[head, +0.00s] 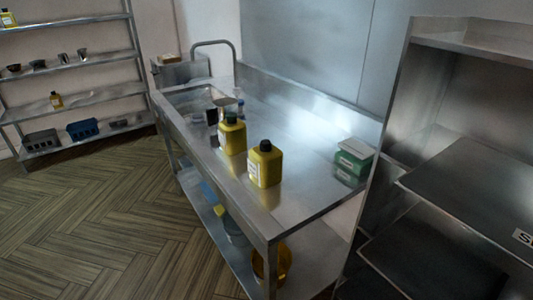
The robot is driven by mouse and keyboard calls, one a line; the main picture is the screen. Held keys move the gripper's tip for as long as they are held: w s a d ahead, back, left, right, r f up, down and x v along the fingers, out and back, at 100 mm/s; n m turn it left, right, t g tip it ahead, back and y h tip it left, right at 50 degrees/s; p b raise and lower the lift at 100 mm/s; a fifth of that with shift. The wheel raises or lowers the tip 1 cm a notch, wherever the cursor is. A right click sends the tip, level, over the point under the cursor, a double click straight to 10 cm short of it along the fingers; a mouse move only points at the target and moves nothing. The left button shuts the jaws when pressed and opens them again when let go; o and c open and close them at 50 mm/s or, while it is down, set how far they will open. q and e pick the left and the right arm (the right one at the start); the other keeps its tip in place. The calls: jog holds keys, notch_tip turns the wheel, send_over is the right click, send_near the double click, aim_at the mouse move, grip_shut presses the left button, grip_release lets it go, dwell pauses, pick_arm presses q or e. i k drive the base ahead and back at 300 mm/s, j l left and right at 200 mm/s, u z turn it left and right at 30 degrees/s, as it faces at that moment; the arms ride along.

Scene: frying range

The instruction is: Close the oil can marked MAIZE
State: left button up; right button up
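Two yellow cans stand upright on the steel table (310,135). I cannot make out whether either top is fully closed. Neither of my grippers is in view.
A green and white box (354,157) is at the table's right end. Small items (212,117) stand near the sink (192,96). Shelving (70,68) stands at left, a steel rack (470,185) at right. Floor (110,220) in front of the table is clear.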

aim_at(265, 159)
jog(key=z, duration=1.8)
jog(key=j, duration=1.6)
jog(key=i+j, duration=0.1)
jog(key=j, duration=1.5)
